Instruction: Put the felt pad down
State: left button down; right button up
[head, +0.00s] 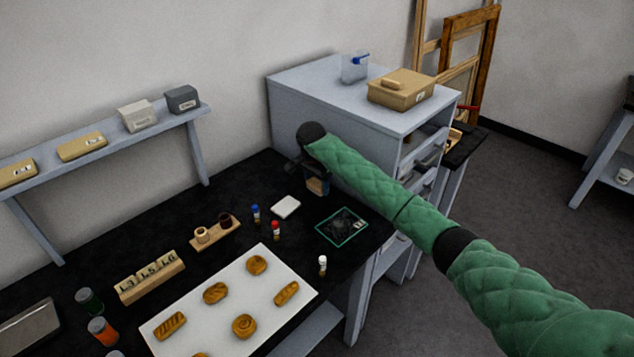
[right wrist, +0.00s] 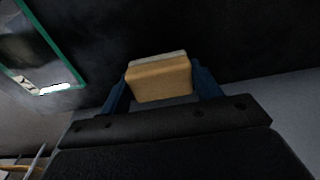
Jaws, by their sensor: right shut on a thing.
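My right gripper (head: 314,178) is shut on the felt pad (head: 317,187), a tan block with a thin pale grey layer on one face. In the right wrist view the felt pad (right wrist: 160,80) sits between the two blue fingers of the gripper (right wrist: 162,88). The gripper is over the back right of the black bench (head: 235,262), beside the grey cabinet. I cannot tell whether the pad touches the bench top. My left gripper is not in view.
A white square (head: 286,207) and a green-edged dark panel (head: 342,226) lie near the gripper. Small bottles (head: 275,230) stand to the left. The grey cabinet (head: 340,100) rises close behind my right arm.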

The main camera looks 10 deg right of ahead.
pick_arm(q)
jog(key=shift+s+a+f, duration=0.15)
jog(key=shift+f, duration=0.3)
pick_arm(e)
jog(key=shift+f, duration=0.35)
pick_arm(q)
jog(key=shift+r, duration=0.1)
pick_arm(e)
jog(key=shift+f, duration=0.1)
jog(key=o, duration=1.1)
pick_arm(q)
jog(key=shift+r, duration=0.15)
pick_arm(e)
jog(key=shift+o, duration=0.2)
